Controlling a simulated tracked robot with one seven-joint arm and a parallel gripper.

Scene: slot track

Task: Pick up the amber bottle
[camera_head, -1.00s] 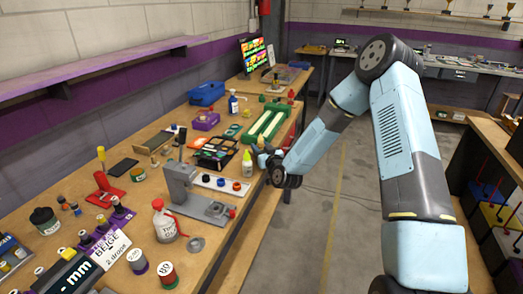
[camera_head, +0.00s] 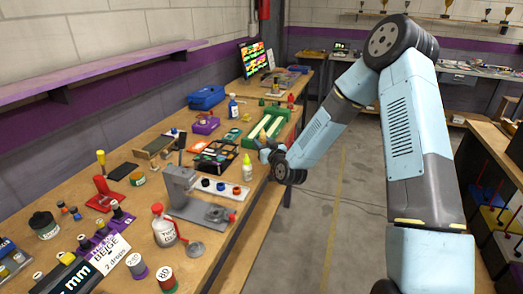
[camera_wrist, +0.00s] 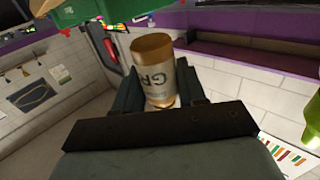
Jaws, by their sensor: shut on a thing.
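The amber bottle (camera_wrist: 153,62) is a small amber-brown cylinder with a pale label reading "GR" in the wrist view. It sits between the two dark fingers of my gripper (camera_wrist: 155,85), which are shut on it. It looks tilted in that view, and its lower part is hidden by the gripper. In the head view, my gripper (camera_head: 268,152) is at the right edge of the workbench, beside the white bottle with a yellow-green cap (camera_head: 247,167). The amber bottle cannot be made out in the head view.
The long wooden workbench (camera_head: 225,252) is crowded. The floor aisle (camera_head: 335,220) right of the bench is clear.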

